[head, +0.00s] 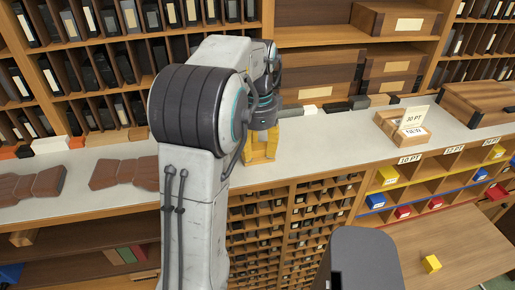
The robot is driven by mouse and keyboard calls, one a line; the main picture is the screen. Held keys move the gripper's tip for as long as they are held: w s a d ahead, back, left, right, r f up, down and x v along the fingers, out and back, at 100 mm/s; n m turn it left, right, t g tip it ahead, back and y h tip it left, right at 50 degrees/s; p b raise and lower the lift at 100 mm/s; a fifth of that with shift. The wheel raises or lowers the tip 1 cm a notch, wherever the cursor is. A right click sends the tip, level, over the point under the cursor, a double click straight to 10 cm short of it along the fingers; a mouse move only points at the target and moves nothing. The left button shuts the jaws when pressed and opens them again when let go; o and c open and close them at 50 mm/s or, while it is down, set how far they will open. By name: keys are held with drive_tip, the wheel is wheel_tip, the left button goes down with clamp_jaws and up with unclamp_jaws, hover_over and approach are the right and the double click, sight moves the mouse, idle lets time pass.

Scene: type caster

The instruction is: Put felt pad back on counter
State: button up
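I cannot pick out the felt pad for certain. The grey counter (345,140) runs across the middle of the head view. My arm reaches up and over it, and my gripper (261,150) points down at the counter's front edge. Yellow parts show at its tip; I cannot tell whether they are its fingers or a thing held in them. The wrist hides part of the counter behind it. Flat brown pieces lie on the counter to the left, one group (33,187) at the far left and another (122,175) beside my arm.
A box with a "30 PT" card (412,125) stands on the counter at right, near a wooden case (480,103). Small blocks line the counter's back. Shelves rise behind. Coloured bins (388,174) sit below right, above a wooden surface (450,245) bearing a yellow block (431,264).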

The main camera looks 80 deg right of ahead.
sight(257, 148)
drive_tip(key=o, duration=0.4)
wheel_tip(257, 148, up, 12)
drive_tip(key=shift+d+r, duration=0.1)
idle(0.7)
